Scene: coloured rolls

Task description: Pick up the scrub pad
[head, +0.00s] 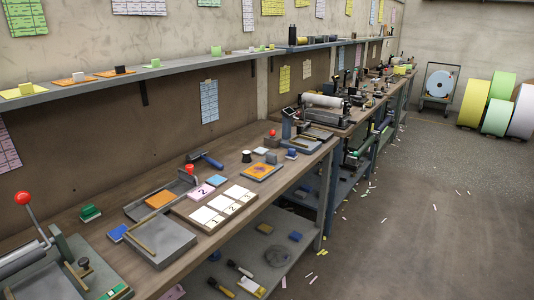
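No item is clearly marked as the scrub pad; several small pads and blocks lie on the long wooden workbench (185,257). A green block (90,212) sits near the back at left. A small blue pad (118,232) lies in front of it, beside a grey slab (160,244). An orange pad (160,199) lies in a grey tray (138,212). Another blue pad (217,181) lies farther along the bench. On the lower shelf are a dark round lump (277,256) and a blue block (295,236). Neither of my grippers is in view.
A lever press with a red knob (23,198) stands at the near left. A board with numbered white cards (222,207) lies mid-bench. A narrow wall shelf (190,65) runs above. The floor (430,220) at right is open, with scattered paper scraps. Large coloured rolls (473,103) stand far back.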

